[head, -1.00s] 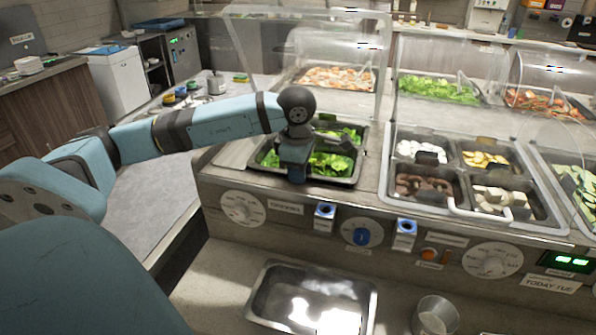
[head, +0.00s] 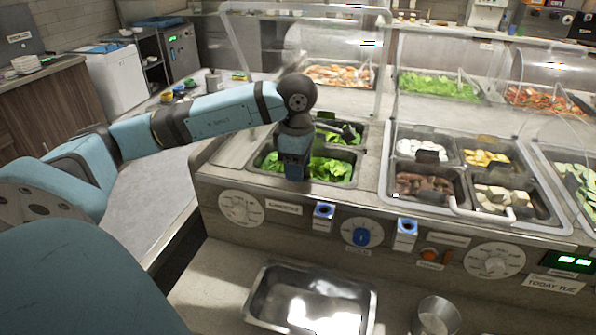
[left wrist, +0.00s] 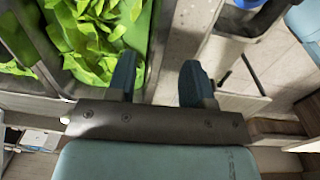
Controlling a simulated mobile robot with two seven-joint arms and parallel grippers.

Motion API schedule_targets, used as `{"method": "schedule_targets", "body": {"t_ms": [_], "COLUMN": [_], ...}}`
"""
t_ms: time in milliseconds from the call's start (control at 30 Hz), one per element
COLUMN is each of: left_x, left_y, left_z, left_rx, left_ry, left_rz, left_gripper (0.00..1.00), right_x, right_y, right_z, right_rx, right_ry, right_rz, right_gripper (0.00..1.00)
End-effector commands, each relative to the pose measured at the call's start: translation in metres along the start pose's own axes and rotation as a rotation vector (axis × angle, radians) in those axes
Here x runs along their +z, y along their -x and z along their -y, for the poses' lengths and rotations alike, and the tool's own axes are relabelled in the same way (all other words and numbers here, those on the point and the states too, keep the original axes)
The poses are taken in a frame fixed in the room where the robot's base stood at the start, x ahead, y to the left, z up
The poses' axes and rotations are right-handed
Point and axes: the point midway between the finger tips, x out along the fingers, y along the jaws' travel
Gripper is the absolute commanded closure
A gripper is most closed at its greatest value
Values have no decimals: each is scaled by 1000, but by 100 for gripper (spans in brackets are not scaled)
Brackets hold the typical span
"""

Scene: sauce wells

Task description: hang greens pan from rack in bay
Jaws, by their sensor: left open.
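The greens pan, with leafy greens (head: 331,168) in it, sits in the left bay of the counter in the head view. More greens show in a section behind it. In the left wrist view the greens (left wrist: 90,30) fill the upper left. My left gripper (head: 293,178) points down at the left front part of the pan. In the left wrist view the left gripper (left wrist: 158,80) is open, with the pan's edge (left wrist: 152,45) between its fingers. I cannot tell if the fingers touch the pan. My right gripper is not in view. I cannot make out a rack.
An empty metal pan (head: 262,290) and a metal cup (head: 436,318) stand on the front ledge. To the right, a framed bay holds several food pans (head: 425,188). A clear guard (head: 262,60) rises behind the greens. Knobs and blue-topped holders (head: 324,212) line the front panel.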

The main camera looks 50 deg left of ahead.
Motion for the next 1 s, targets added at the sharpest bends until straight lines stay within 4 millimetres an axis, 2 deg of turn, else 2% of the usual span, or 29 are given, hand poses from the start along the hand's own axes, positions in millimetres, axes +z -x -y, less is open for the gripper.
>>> {"method": "schedule_targets", "body": {"t_ms": [33,200,400,600,1000], "left_x": [0,-2,-3,-3,-4], "left_y": [16,61,99,115,117], "left_z": [-1,-2,-2,-1,-2], "left_rx": [12,23,30,33,33], "left_ry": [1,5,8,10,11], "left_rz": [4,6,8,8,7], "left_gripper": [53,53,53,53,53], "right_x": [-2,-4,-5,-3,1], "right_y": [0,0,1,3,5], "right_z": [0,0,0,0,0], "right_rx": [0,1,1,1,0], "right_ry": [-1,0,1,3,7], "right_rz": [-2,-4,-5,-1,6], "right_gripper": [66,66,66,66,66]}}
